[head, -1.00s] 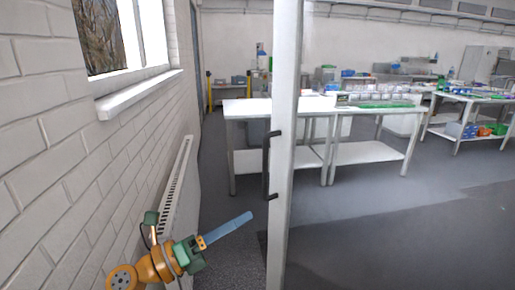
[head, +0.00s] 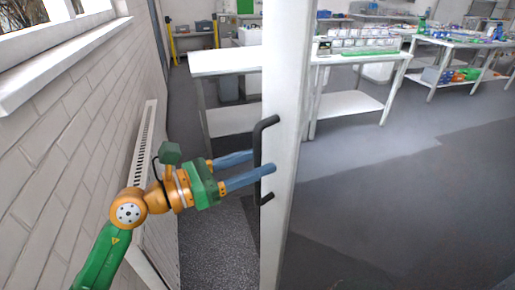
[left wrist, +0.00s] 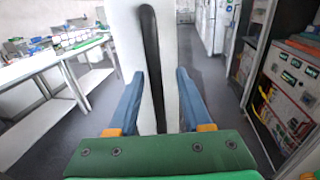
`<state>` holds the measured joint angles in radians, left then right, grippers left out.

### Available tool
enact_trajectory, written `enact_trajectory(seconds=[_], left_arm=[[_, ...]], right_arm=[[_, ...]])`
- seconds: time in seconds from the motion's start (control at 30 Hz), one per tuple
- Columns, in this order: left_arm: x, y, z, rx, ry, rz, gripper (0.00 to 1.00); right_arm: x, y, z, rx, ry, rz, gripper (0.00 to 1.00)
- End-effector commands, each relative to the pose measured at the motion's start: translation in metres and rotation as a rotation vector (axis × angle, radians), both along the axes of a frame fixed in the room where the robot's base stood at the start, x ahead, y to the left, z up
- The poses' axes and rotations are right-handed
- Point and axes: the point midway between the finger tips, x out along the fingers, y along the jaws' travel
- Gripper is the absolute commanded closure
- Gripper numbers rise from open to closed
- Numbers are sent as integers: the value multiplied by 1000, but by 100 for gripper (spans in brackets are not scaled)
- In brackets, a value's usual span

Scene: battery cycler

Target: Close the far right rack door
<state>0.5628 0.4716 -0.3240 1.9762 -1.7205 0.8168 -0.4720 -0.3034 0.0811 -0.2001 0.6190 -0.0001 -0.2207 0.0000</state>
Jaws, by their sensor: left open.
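The rack door (head: 283,120) shows in the head view as a tall white upright panel, seen nearly edge-on. A black bar handle (head: 257,150) runs up its left side. My left gripper (head: 261,164) is open at the handle's middle height. One blue finger overlaps the door's face in the picture and the other ends just left of the handle. In the left wrist view the door (left wrist: 128,40) and handle (left wrist: 151,65) stand upright between the two spread fingers (left wrist: 159,90). Whether the fingers touch either is unclear. My right gripper is out of view.
A brick wall (head: 70,130) with a radiator (head: 146,150) is close on the left. White workbenches (head: 225,62) stand beyond the door. The floor (head: 400,200) right of the door is clear. An open rack with instruments (left wrist: 290,90) stands at right in the left wrist view.

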Motion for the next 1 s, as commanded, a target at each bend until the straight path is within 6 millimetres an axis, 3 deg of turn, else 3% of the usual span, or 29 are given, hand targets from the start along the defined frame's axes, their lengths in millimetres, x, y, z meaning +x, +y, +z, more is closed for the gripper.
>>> enact_trajectory(seconds=[0.3,0.37,0.5,1.0], left_arm=[[4,-9,-1,1,0,0,50],[4,-9,-1,1,0,0,64],[4,-9,-1,1,0,-1,100],[4,-9,-1,1,2,-1,100]], right_arm=[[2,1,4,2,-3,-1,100],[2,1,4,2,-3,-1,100],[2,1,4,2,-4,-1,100],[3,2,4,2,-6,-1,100]])
